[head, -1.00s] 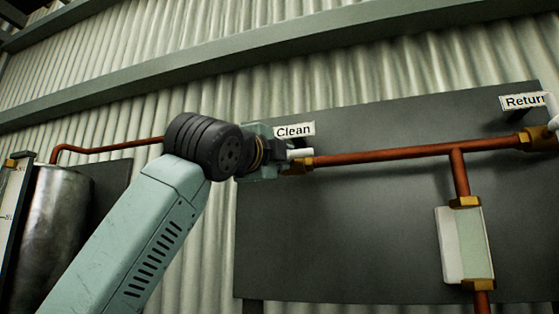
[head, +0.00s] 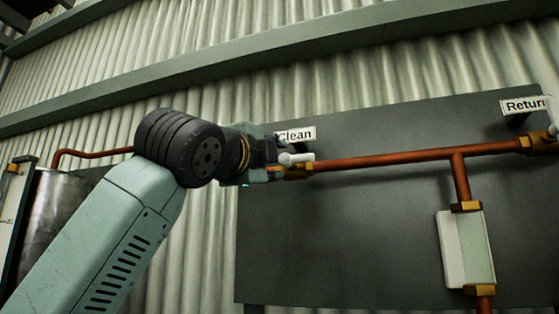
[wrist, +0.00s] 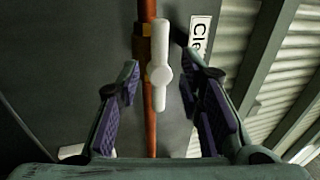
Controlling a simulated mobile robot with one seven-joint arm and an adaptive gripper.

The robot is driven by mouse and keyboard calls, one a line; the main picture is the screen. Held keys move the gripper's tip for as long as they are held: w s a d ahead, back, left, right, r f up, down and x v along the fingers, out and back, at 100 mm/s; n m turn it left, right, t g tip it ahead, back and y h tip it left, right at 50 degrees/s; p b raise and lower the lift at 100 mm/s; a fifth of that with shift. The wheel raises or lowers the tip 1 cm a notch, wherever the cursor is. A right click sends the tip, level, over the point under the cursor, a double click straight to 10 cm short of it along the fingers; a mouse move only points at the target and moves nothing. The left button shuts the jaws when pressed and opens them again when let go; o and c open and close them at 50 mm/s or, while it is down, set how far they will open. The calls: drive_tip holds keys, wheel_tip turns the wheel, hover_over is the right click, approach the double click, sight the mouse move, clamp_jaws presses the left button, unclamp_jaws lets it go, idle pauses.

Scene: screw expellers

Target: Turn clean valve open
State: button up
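The clean valve has a white handle, seen in the head view (head: 297,158) beside the "Clean" sign (head: 297,134), at the left end of the copper pipe. In the wrist view the white handle (wrist: 160,70) lies along the copper pipe, in line with it or nearly so. My gripper (wrist: 163,85) is open, its two purple-padded fingers on either side of the pipe. The handle's lower end reaches between the fingertips, with gaps on both sides. In the head view my gripper (head: 272,160) is just left of the handle, and my wrist hides part of the pipe.
The copper pipe (head: 385,160) runs right along a dark panel (head: 350,230) to the "Return" sign (head: 525,105). A sight glass (head: 466,248) hangs on a branch pipe. A metal tank (head: 58,210) stands at the left, before a corrugated wall.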

drive_tip(key=v, duration=0.8)
idle(0.4)
